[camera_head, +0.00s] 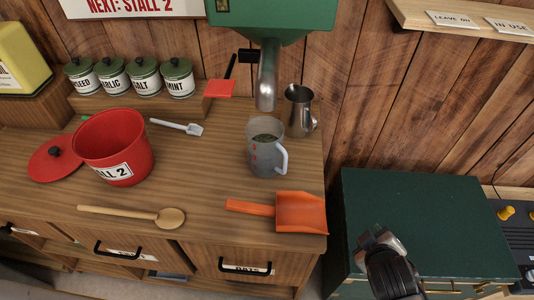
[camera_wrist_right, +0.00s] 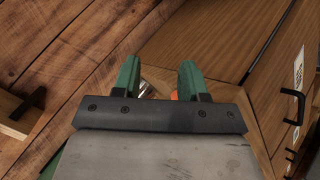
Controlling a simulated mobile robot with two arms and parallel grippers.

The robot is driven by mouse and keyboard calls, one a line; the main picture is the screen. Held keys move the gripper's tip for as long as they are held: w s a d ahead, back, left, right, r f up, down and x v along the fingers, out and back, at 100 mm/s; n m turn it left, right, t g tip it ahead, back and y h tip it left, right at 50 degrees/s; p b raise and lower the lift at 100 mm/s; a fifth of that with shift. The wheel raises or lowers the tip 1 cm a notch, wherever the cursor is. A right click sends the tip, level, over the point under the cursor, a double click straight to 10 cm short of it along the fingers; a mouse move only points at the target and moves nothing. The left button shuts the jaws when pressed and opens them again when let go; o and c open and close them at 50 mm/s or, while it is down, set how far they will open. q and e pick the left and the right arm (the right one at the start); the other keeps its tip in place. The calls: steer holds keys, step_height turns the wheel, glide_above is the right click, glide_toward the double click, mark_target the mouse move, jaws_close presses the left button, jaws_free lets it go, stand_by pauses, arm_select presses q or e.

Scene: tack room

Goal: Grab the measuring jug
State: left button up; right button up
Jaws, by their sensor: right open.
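The measuring jug (camera_head: 264,158) is a translucent grey-white jug with red markings, a handle on its right and something dark green inside. It stands upright on the wooden counter (camera_head: 225,195), below the spout of the green dispenser. My right gripper (camera_head: 378,240) is to the right of the counter, over the dark green chest, apart from the jug. In the wrist view its two green fingers (camera_wrist_right: 158,75) are spread with nothing held between them. The jug cannot be made out clearly in the wrist view. My left gripper is not in view.
A metal pitcher (camera_head: 300,112) stands just behind and right of the jug. An orange scoop (camera_head: 300,212) lies in front, at the counter's right edge. A red bucket (camera_head: 115,148), its lid (camera_head: 54,163) and a wooden spoon (camera_head: 170,218) are left. The green dispenser (camera_head: 270,18) hangs above.

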steer(key=w+a+r+n+t+y, duration=0.1)
steer(key=w+a+r+n+t, duration=0.1)
steer(key=w+r+n+t, duration=0.5)
steer(key=n+g+y, duration=0.5)
steer(key=n+y, duration=1)
steer(key=n, duration=1.5)
glide_toward(286, 158)
steer(key=shift+n+g, duration=0.5)
steer(key=p+x, duration=0.1)
steer(key=x, duration=0.2)
steer(key=p+x, duration=0.1)
steer(key=x, duration=0.3)
steer(key=p+x, duration=0.1)
steer(key=x, duration=0.2)
steer(key=shift+w+f+p, duration=0.3)
steer(key=shift+w+f, duration=0.1)
steer(key=shift+w, duration=0.1)
steer(key=shift+d, duration=0.15)
steer(key=shift+c, duration=0.9)
jaws_close()
